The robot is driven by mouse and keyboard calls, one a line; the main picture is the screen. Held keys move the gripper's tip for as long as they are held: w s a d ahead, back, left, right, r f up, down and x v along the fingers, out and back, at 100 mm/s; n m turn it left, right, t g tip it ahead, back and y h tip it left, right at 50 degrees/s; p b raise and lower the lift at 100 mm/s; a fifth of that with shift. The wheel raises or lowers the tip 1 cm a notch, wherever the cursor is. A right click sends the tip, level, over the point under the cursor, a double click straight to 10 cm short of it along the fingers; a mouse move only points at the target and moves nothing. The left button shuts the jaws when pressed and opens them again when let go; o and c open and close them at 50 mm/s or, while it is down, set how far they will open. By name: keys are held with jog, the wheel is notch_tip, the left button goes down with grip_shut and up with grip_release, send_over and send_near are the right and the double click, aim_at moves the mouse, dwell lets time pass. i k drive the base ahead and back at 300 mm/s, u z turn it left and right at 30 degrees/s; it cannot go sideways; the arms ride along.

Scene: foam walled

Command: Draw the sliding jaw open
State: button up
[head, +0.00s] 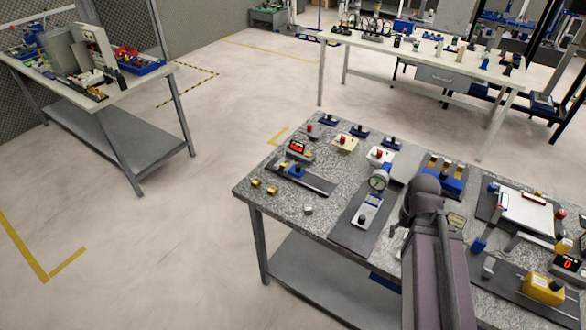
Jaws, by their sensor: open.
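I cannot tell for certain which part is the sliding jaw. On the left of the speckled bench top (252,190), a small blue block with a black knob (296,171) sits on a dark rail (315,183), beside a red-lit display (296,147). At the right front, a yellow block with a black knob (543,288) sits on a dark plate, near another red-lit display (567,263). My arm reaches up from the bottom over the bench, right of centre. My gripper cannot be made out; my arm hides part of the bench.
Several knobbed blocks line the back, with a blue holder (447,180) behind my arm. A white plate (524,212) lies at right. Other tables stand behind and left; the floor (150,250) left is clear.

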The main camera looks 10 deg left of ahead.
aim_at(295, 170)
jog(key=k, duration=1.3)
jog(key=u, duration=0.55)
jog(key=i, duration=1.6)
jog(key=z, duration=0.5)
